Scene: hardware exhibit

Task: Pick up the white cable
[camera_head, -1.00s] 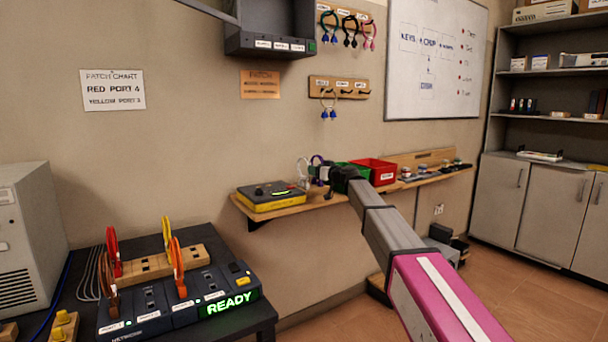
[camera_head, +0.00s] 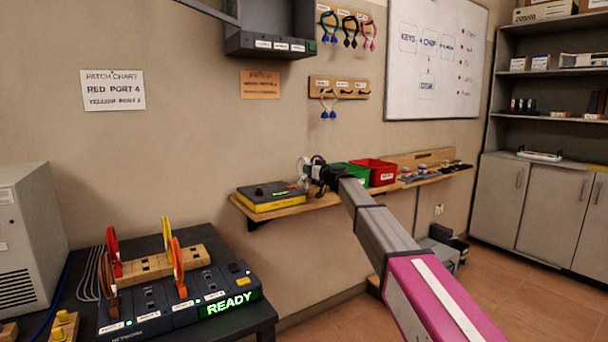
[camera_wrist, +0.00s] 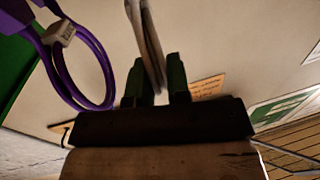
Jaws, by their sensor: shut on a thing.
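The white cable shows in the wrist view (camera_wrist: 148,45) as pale strands running between my gripper's fingers. In the head view, the white cable (camera_head: 304,170) is a small pale loop over the wall shelf. My gripper (camera_wrist: 158,78) is shut on it; in the head view, the gripper (camera_head: 324,178) is just right of the loop. A purple cable (camera_wrist: 104,62) with a pale tag hangs left of the fingers in the wrist view, apart from them. The cable's lower end is hard to make out in the head view.
The wall shelf (camera_head: 287,217) carries a yellow-and-black device (camera_head: 270,197) left of my gripper. A green bin (camera_head: 350,173) and a red bin (camera_head: 378,172) stand to the right. A dark table with the patch panel (camera_head: 180,310) is at lower left.

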